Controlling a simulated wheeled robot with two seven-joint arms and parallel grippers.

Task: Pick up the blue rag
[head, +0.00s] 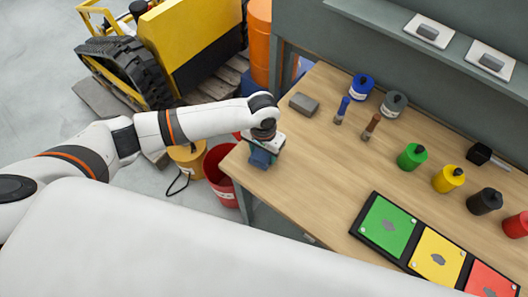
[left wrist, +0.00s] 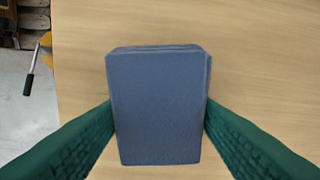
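The blue rag (head: 261,158) is a folded block at the table's left corner, partly hidden under my left gripper in the head view. In the left wrist view the rag (left wrist: 158,108) fills the middle, with its folded layers showing at the top edge. My left gripper (left wrist: 159,103) has its green fingers pressed against the rag's two sides. It points down over the rag in the head view (head: 266,148). I cannot tell whether the rag is clear of the table top. My right gripper is not in view.
The wooden table (head: 300,190) is clear right of the rag. A grey block (head: 304,104), a blue-handled tool (head: 342,110) and several coloured bottles stand further back. A tray of coloured panels (head: 388,224) lies at the front. A red bucket (head: 219,175) stands beside the table.

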